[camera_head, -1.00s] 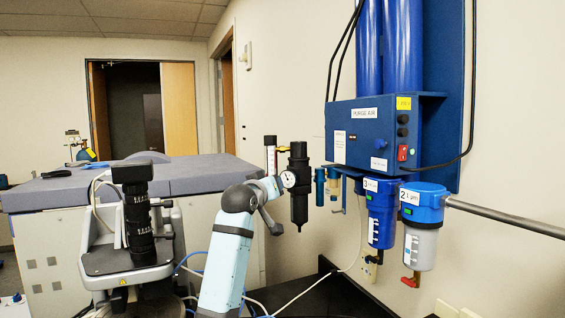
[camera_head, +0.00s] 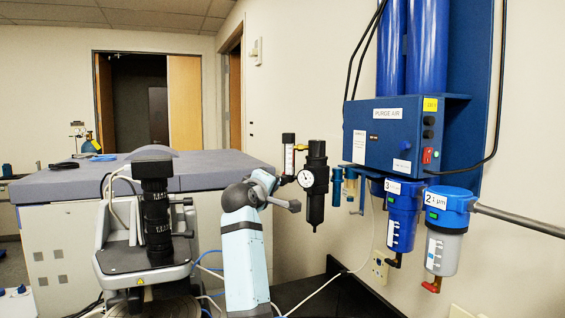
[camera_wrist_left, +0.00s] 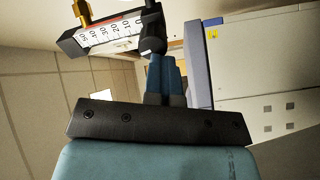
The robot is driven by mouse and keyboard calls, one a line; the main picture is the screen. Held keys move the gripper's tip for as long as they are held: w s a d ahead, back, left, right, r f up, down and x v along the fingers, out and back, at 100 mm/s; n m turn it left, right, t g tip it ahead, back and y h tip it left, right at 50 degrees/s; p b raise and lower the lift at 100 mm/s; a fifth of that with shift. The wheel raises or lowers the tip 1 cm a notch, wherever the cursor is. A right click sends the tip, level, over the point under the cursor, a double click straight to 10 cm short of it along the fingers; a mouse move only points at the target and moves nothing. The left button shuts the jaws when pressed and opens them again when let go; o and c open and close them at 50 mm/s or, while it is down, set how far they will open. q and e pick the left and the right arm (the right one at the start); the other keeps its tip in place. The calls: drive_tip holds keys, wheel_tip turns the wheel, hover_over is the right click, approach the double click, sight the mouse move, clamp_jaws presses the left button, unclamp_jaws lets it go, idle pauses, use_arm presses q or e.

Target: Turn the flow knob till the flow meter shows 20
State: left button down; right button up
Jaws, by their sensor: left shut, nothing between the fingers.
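The flow meter (camera_head: 288,152) is a small upright tube with a dark top, left of the black regulator with its round gauge (camera_head: 306,179). In the left wrist view the flow meter (camera_wrist_left: 108,32) lies sideways, its white scale marked in tens; I cannot make out the float's reading. A dark rounded part (camera_wrist_left: 152,30), which looks like the flow knob, sits at the scale's low end. My left gripper (camera_wrist_left: 162,58) is shut and empty, its blue fingertips close to this part; I cannot tell if they touch. In the head view my left arm's wrist hides the fingertips. My right gripper is out of view.
The blue purge air panel (camera_head: 365,140) and two filter housings (camera_head: 443,245) stand on the wall to the right. A microscope-like instrument (camera_head: 150,230) stands at left, before a grey-topped bench (camera_head: 60,190). A white hose runs low across the middle.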

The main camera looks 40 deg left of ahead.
use_arm(q)
drive_tip(key=d+n, duration=0.1)
drive_tip(key=n, duration=0.3)
drive_tip(key=w+d+n, duration=0.1)
drive_tip(key=shift+d+r+n, duration=0.3)
drive_tip(key=shift+r+n, duration=0.05)
drive_tip(key=shift+n, duration=0.05)
drive_tip(key=n, duration=0.3)
drive_tip(key=shift+s, duration=0.15)
drive_tip(key=n, duration=0.3)
drive_tip(key=shift+s+a, duration=0.15)
drive_tip(key=shift+a, duration=0.15)
drive_tip(key=n, duration=0.3)
drive_tip(key=shift+a+f, duration=0.1)
drive_tip(key=shift+f, duration=0.1)
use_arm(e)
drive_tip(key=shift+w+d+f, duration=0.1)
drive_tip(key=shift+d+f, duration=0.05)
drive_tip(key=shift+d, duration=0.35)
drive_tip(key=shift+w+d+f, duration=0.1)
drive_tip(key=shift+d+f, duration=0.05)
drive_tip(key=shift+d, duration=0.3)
use_arm(q)
drive_tip(key=shift+a, duration=0.15)
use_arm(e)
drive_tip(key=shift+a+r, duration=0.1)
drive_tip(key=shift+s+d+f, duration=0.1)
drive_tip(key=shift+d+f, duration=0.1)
